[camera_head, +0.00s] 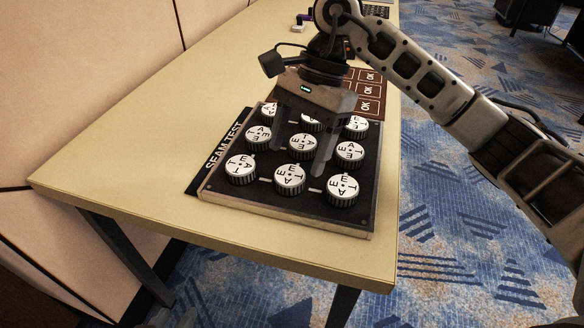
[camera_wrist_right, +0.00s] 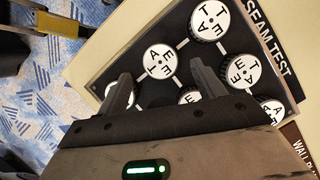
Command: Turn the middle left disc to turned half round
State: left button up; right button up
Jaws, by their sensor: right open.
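The black board (camera_head: 262,205) holds rows of white-topped, ridged round discs marked with letters. The middle left disc (camera_head: 258,138) is in the left column beside the SEAM TEST label; its letters look turned sideways. It also shows in the right wrist view (camera_wrist_right: 244,72), right of the fingers. My right gripper (camera_head: 297,160) points down over the centre disc (camera_head: 302,147), with its fingers apart and nothing held. In the right wrist view my right gripper (camera_wrist_right: 160,88) partly covers some discs. Whether the fingertips touch any disc is unclear. My left gripper is out of view.
Short light bars join some discs. Brown OK tiles (camera_head: 367,90) lie behind the board, partly covered by my right arm. The pale table (camera_head: 120,165) is clear to the left. Its right edge is close to the board. A small purple item (camera_head: 303,19) is at the back.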

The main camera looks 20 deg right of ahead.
aim_at(290, 175)
jog(key=x, duration=0.3)
jog(key=shift+a+f, duration=0.1)
jog(key=shift+f, duration=0.15)
jog(key=shift+s+a+f, duration=0.1)
jog(key=shift+f, duration=0.1)
jog(key=c, duration=1)
